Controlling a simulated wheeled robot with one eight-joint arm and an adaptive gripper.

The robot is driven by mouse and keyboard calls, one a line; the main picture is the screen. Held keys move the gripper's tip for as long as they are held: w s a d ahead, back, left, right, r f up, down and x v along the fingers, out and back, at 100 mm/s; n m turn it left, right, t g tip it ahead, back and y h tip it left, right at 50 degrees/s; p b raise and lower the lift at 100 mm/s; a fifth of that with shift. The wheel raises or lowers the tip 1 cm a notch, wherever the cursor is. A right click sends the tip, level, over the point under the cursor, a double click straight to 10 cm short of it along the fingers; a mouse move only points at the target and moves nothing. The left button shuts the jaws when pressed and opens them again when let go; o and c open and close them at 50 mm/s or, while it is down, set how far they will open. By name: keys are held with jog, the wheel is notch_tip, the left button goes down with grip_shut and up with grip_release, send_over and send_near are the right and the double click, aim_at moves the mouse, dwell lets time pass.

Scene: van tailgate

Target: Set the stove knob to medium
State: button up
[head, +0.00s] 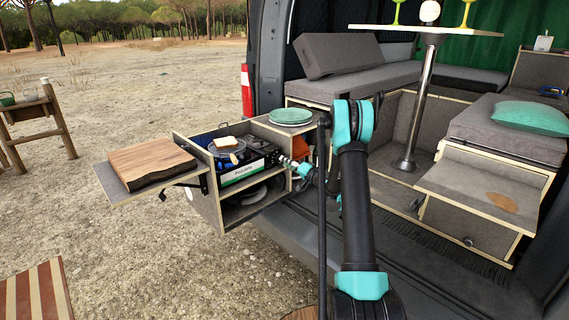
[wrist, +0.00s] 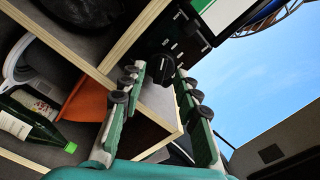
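The stove (head: 237,178) sits in the pull-out kitchen box at the van's rear, its front panel facing my arm. In the wrist view its black panel (wrist: 184,47) carries white markings, and a dark round knob (wrist: 161,67) lies between my fingertips. My gripper (wrist: 160,78) is open, with one finger on each side of the knob and visible gaps. Whether a finger touches the knob cannot be told. The knob's pointer setting is too dark to read. In the head view my gripper (head: 293,166) is at the right end of the stove front, hiding the knob.
A pan with bread (head: 226,143) sits on the stove. A cutting board (head: 150,162) lies to the left and green plates (head: 290,117) to the right. Wooden shelf edges (wrist: 130,35), an orange item (wrist: 85,100) and a green bottle (wrist: 45,130) are near my gripper.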

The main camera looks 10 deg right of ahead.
jog(key=shift+x, duration=0.8)
jog(key=shift+c, duration=0.3)
grip_shut()
jog(key=shift+m, duration=0.3)
jog(key=m, duration=1)
jog(key=shift+m, duration=0.3)
